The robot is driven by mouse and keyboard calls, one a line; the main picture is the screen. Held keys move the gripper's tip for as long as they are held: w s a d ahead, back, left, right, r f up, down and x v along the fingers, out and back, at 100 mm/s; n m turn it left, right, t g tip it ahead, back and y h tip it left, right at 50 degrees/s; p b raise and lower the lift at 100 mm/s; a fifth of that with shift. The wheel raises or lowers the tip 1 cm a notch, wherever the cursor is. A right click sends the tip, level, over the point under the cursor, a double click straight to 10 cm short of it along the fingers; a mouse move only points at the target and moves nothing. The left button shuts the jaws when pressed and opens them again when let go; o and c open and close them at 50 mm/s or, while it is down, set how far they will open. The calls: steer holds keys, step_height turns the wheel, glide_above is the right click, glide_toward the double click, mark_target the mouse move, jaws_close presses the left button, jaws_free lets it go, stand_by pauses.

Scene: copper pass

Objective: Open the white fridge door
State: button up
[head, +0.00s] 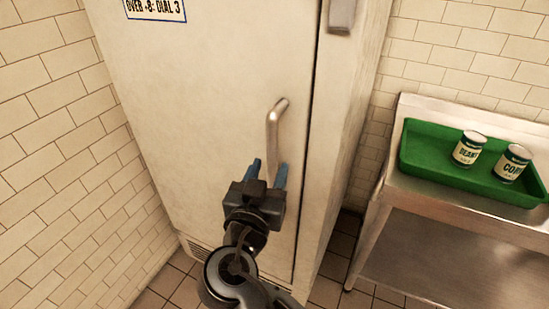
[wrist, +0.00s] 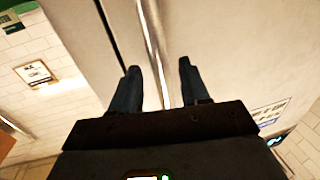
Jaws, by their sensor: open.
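The white fridge door (head: 205,90) fills the middle of the head view and looks shut. Its metal bar handle (head: 273,130) stands upright near the door's right edge. My gripper (head: 267,174) is open in front of the door, and in the head view its blue fingers are around the handle's lower end. In the wrist view, the handle (wrist: 153,50) runs between the two fingertips of my gripper (wrist: 160,75). I cannot tell whether either finger touches the handle. The handle's lower end is partly hidden by my gripper.
A steel table (head: 400,205) stands to the right of the fridge. On it is a green tray (head: 425,140) with a beans can (head: 468,149) and a corn can (head: 512,163). A tiled wall (head: 50,150) is close on the left. Some floor (head: 335,262) shows between fridge and table.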

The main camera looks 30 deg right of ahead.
mark_target(271, 166)
steer(key=shift+p+x, duration=0.3)
steer(key=shift+x, duration=1.3)
jaws_close()
